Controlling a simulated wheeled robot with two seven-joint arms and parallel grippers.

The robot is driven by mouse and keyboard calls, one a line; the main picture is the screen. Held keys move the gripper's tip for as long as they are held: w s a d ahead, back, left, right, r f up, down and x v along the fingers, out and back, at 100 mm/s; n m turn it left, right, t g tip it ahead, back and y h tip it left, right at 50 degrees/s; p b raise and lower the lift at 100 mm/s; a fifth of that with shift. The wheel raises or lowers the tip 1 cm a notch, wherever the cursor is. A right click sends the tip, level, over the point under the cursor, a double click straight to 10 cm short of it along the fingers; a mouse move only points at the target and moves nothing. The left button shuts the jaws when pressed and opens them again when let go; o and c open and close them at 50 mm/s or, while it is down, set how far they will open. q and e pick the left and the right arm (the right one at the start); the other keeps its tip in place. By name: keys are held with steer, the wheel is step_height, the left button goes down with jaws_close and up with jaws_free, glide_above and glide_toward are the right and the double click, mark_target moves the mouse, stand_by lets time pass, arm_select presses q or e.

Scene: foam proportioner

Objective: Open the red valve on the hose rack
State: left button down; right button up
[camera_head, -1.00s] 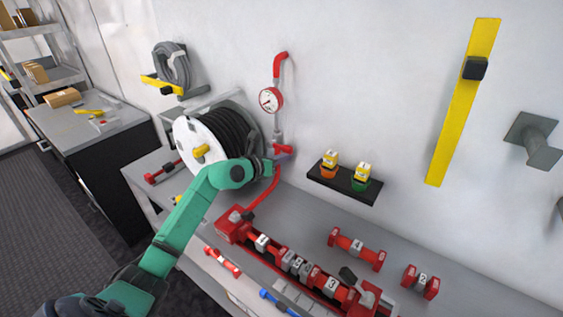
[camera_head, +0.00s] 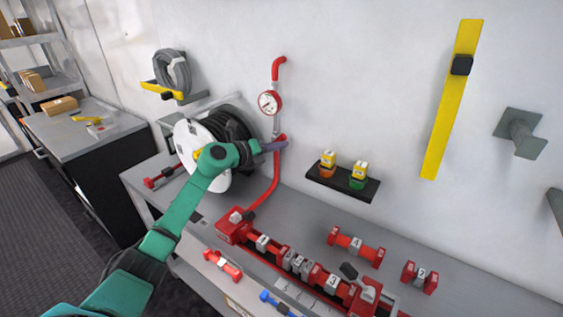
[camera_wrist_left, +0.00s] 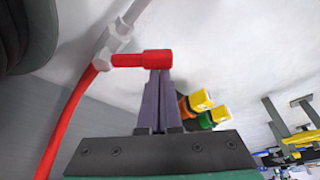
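The red valve is on the pipe below the gauge at the hose rack. In the left wrist view its red handle (camera_wrist_left: 142,59) sticks out to the right from a pale pipe fitting. In the head view the valve (camera_head: 281,138) is partly hidden by my left gripper (camera_head: 276,146). In the left wrist view the gripper's two dark fingers (camera_wrist_left: 159,76) lie close together, with their tips at the handle's free end. They appear to touch it, but I see no clear grip around it. My right gripper is not in view.
A round gauge (camera_head: 270,102) sits above the valve, and a red hose (camera_head: 274,185) runs down from it. The hose reel (camera_head: 222,135) stands to the left. A black shelf (camera_head: 342,184) with two yellow-capped bottles is to the right. Red numbered parts lie on the bench (camera_head: 310,212).

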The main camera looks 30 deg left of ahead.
arm_select(q)
steer(key=shift+w+a+r+n+h, duration=0.1)
steer(key=shift+a+r+n+h, duration=0.4)
steer(key=shift+n, duration=0.7)
steer(key=a+r+n, duration=0.1)
steer(key=a+n+t+h+b, duration=0.1)
steer(key=n, duration=0.1)
steer(key=shift+w+a+r+n+b, duration=0.15)
steer(key=shift+a+r+n+b, duration=0.15)
steer(key=shift+a+r, duration=0.1)
steer(key=shift+a, duration=0.1)
